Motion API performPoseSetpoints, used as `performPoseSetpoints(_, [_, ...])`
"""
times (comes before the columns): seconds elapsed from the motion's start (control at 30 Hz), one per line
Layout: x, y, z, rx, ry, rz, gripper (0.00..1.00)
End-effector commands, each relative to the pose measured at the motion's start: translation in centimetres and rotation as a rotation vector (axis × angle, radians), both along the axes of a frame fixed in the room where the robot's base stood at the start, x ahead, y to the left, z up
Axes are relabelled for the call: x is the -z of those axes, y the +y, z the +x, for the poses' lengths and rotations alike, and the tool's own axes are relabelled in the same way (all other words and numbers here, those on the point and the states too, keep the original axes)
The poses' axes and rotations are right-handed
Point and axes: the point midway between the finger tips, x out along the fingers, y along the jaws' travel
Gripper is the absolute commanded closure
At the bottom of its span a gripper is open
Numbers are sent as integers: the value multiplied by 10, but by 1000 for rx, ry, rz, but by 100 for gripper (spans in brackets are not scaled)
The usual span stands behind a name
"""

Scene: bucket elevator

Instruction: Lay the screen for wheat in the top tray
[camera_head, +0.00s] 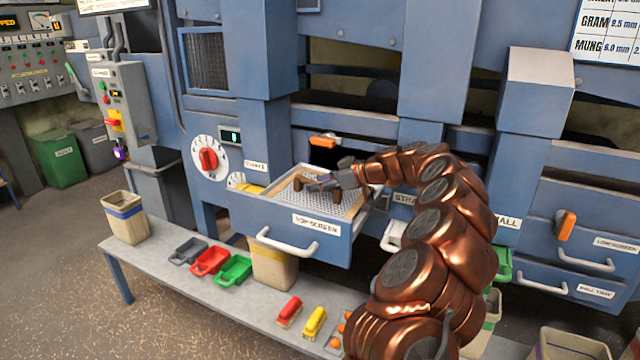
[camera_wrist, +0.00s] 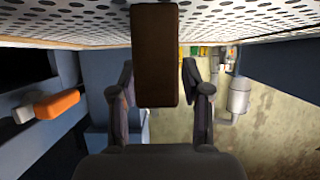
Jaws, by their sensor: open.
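The top tray (camera_head: 285,228), labelled as the top screen, is a blue drawer pulled out of the machine. A perforated metal screen (camera_head: 335,208) in a pale frame lies in it, apparently flat. I cannot read which grain this screen is for. My gripper (camera_head: 318,182) is low over the screen. In the wrist view, a dark brown handle bar (camera_wrist: 155,55) stands between the two fingers (camera_wrist: 158,85), with a visible gap on each side. The fingers are open and do not appear to touch the bar. The screen's holes (camera_wrist: 70,14) show above it.
A bench (camera_head: 135,252) below holds grey, red and green scoops (camera_head: 236,270), brushes (camera_head: 314,322) and a beige bin (camera_head: 125,217). An orange-handled latch (camera_head: 324,142) is behind the tray. Closed drawers (camera_head: 585,262) are at right. A grain size chart (camera_head: 606,32) hangs upper right.

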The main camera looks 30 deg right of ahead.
Motion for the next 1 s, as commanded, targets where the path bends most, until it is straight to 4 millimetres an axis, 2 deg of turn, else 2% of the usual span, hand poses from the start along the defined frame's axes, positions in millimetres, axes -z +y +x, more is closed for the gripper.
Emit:
performPoseSetpoints(0.17, [-7, -8, -13, 1, -2, -1, 53])
performPoseSetpoints(0.5, [-35, -37, -63, 0, -3, 0, 53])
performPoseSetpoints(0.7, [-46, -51, -84, 2, -1, 0, 53])
performPoseSetpoints(1.0, [-51, -56, -93, 1, -1, 0, 53])
